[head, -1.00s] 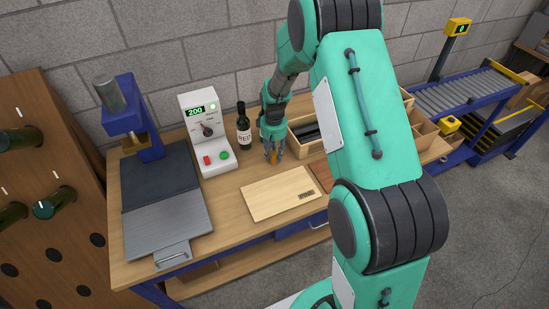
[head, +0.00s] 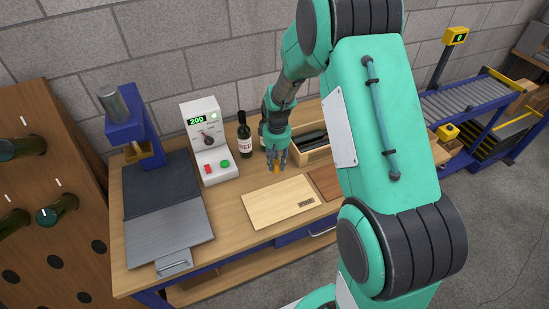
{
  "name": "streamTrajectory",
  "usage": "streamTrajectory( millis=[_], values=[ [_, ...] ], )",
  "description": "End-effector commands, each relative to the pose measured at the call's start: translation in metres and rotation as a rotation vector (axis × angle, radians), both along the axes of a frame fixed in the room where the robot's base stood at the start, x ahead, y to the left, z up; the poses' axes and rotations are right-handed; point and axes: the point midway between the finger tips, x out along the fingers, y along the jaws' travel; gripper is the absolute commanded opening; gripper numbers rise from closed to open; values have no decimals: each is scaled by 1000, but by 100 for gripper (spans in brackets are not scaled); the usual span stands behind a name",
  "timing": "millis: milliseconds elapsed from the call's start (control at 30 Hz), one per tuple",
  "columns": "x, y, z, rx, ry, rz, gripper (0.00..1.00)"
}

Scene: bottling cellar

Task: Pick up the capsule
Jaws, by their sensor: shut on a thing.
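The capsule (head: 276,169) shows as a small orange-yellow piece below the fingertips of my gripper (head: 277,160). My gripper is shut on it, just above the back edge of a light wooden board on the workbench. The fingers hide most of the capsule. I cannot tell whether it is clear of the bench top.
A wooden crate (head: 314,155) with dark contents is to the right. A blue press (head: 130,130) stands at the left.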

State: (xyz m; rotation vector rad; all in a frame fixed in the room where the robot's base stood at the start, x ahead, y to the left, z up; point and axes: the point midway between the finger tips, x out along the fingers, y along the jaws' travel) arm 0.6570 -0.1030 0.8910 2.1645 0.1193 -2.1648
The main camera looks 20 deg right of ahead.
Motion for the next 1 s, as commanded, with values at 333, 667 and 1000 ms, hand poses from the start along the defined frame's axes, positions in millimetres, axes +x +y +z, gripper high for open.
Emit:
streamTrajectory(
  millis=[333, 667, 1000],
  values=[
    [-69, 11, 8, 0, 0, 0, 22],
    [-111, 17, 11, 0, 0, 0, 22],
    [-121, 19, 11, 0, 0, 0, 22]
  ],
)
